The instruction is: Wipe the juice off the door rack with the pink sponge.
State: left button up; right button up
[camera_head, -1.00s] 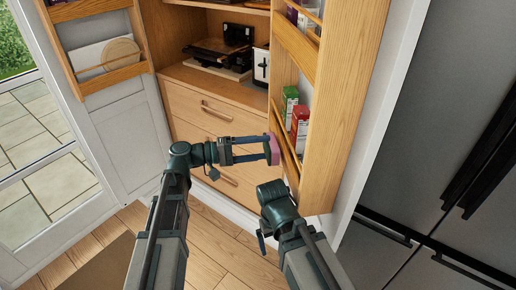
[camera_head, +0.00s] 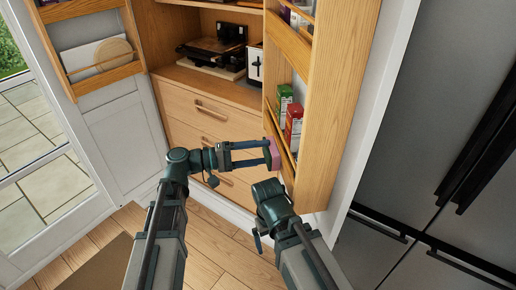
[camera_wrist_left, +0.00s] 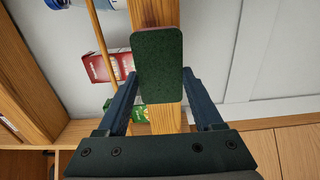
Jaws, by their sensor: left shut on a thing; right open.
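My left gripper (camera_head: 268,155) is shut on the pink sponge (camera_head: 274,154), at the lower shelf of the right-hand door rack (camera_head: 318,150). In the left wrist view the sponge (camera_wrist_left: 158,68) shows its dark green face between the two fingers, with a thin pink edge, in front of the rack's wooden rail (camera_wrist_left: 158,14). I cannot tell whether the sponge touches the wood. No juice can be made out; the sponge and arm may hide it. My right gripper is low in the head view, below the left one; its fingertips are hard to make out.
A green carton (camera_head: 284,97) and a red carton (camera_head: 293,126) stand in the rack's lower shelf beside the sponge. A toaster (camera_head: 256,66) sits on the counter behind. Drawers (camera_head: 205,115) lie behind my left arm. The left door (camera_head: 118,135) stands open with its own rack.

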aim_at(269, 165)
pick_arm(q)
jog(key=shift+s+d, duration=0.1)
jog(key=shift+s, duration=0.4)
jog(key=shift+s+d, duration=0.2)
jog(key=shift+s, duration=0.75)
jog(key=shift+s+d, duration=0.2)
jog(key=shift+s, duration=0.7)
jog(key=shift+s, duration=0.1)
jog(key=shift+s+d, duration=0.2)
jog(key=shift+s, duration=1.5)
jog(key=shift+c, duration=0.4)
jog(key=shift+s+d, duration=0.2)
jog(key=shift+s, duration=0.05)
grip_shut()
jog(key=shift+w, duration=0.15)
jog(key=shift+w+a, duration=0.25)
jog(key=shift+w, duration=1.05)
jog(key=shift+w+a, duration=0.3)
jog(key=shift+w, duration=0.95)
jog(key=shift+w+a, duration=0.25)
jog(key=shift+w, duration=1.05)
